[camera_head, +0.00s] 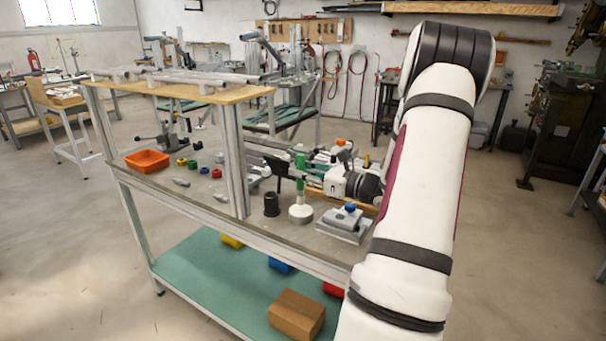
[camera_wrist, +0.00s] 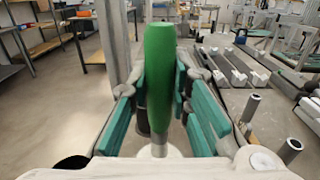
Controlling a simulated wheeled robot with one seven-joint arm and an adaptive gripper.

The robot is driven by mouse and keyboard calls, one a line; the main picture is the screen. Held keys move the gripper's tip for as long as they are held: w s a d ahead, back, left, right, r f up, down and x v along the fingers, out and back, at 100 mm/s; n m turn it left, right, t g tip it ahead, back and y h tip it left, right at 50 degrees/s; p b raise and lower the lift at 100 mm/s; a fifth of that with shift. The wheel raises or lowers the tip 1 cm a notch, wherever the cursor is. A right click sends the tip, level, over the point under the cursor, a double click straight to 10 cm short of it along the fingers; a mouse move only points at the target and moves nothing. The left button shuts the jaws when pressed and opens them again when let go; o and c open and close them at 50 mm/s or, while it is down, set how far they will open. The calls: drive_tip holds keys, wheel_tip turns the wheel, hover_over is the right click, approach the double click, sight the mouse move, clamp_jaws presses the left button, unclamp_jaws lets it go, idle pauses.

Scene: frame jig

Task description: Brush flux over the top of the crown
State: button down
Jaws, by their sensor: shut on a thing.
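A green-handled brush (camera_head: 300,160) stands upright at the front of the bench, and its green handle (camera_wrist: 158,75) fills the middle of the wrist view. My gripper (camera_head: 299,177) is shut on this handle, with teal-padded fingers on both sides in the wrist view (camera_wrist: 160,100). The brush's lower end is at a white round pot (camera_head: 300,213); I cannot tell whether it is inside or just above. A grey block with a blue knob (camera_head: 348,208) stands right of the pot. I cannot clearly make out the crown.
A black cup (camera_head: 271,204) stands just left of the pot. An orange bin (camera_head: 147,160) and several small coloured rings lie farther left. A metal post (camera_head: 236,160) of the raised wooden shelf (camera_head: 225,95) rises near the brush. A lower green shelf (camera_head: 200,280) holds a cardboard box (camera_head: 297,314).

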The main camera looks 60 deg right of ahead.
sight(301, 155)
drive_tip(key=shift+r+p, duration=1.5)
drive_tip(key=shift+r, duration=0.95)
